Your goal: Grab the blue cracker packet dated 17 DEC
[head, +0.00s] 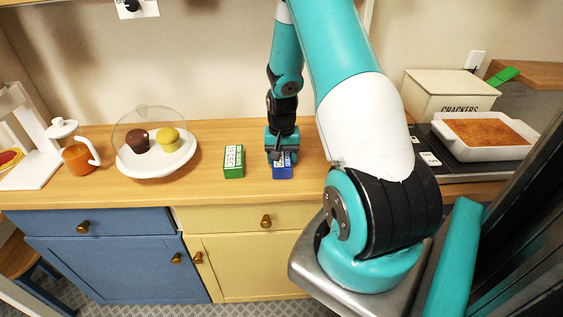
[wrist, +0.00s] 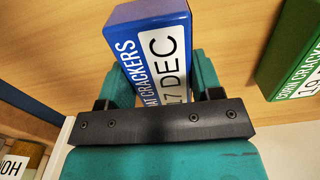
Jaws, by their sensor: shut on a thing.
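The blue cracker packet (head: 282,172) stands on the wooden counter (head: 215,187). In the wrist view the blue packet (wrist: 150,50) shows a white label reading 17 DEC and part of the word CRACKERS. My gripper (head: 282,155) is shut on it from above, with a teal finger on each side in the wrist view (wrist: 160,85). I cannot tell whether the packet still touches the counter.
A green cracker packet (head: 234,161) stands just left of the blue one. Farther left are a glass-domed cake plate (head: 157,168) and an orange pot (head: 78,158). At right are a CRACKERS box (head: 450,92) and a white baking dish (head: 485,150).

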